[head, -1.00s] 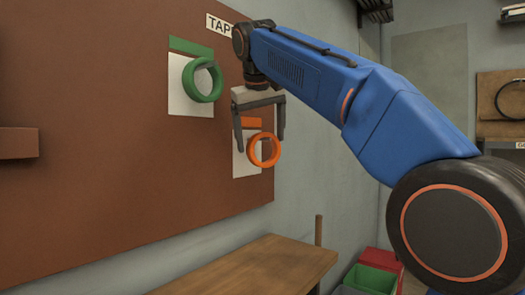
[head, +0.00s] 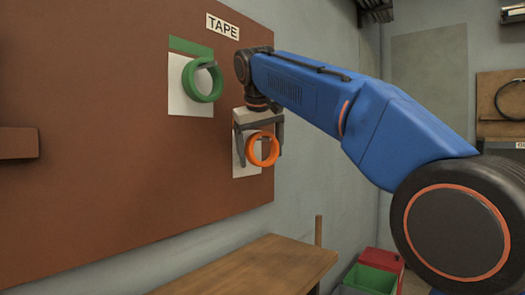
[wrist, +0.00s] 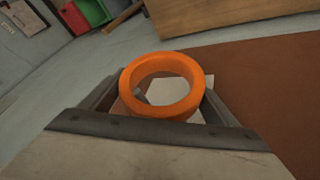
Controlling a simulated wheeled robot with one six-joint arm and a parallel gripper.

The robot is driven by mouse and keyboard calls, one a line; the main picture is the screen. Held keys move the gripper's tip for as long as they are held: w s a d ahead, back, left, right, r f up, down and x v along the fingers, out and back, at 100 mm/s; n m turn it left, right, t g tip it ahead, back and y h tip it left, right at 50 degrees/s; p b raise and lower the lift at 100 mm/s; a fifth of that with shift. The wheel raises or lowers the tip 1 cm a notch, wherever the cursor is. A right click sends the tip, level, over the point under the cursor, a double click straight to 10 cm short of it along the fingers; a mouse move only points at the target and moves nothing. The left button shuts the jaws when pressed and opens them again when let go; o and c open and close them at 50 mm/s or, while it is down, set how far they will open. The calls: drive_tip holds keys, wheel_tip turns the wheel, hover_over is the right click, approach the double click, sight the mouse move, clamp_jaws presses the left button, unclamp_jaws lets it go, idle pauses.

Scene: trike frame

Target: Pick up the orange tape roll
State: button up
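The orange tape roll (head: 263,162) hangs on the brown board, low at its right end, in front of a white card (head: 240,168). In the wrist view the orange tape roll (wrist: 124,90) shows as a ring between the two fingers. My gripper (head: 260,160) points down with one finger on each side of the roll. It is open, with the fingers spread about as wide as before. Whether either finger touches the roll is hard to tell. The roll's peg is mostly hidden.
A green tape roll (head: 188,82) hangs up and to the left on its own white card, under a TAPE sign (head: 222,26). A wooden bench (head: 255,270) stands below. Green and red bins (head: 370,281) sit on the floor to the right.

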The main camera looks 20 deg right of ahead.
sight(261, 138)
drive_tip(key=shift+c, duration=1.3)
drive_tip(key=shift+r, duration=0.1)
drive_tip(key=shift+r, duration=1.65)
drive_tip(key=s+d, duration=1)
drive_tip(key=s, duration=0.4)
drive_tip(key=shift+s+d, duration=0.3)
drive_tip(key=shift+w, duration=0.1)
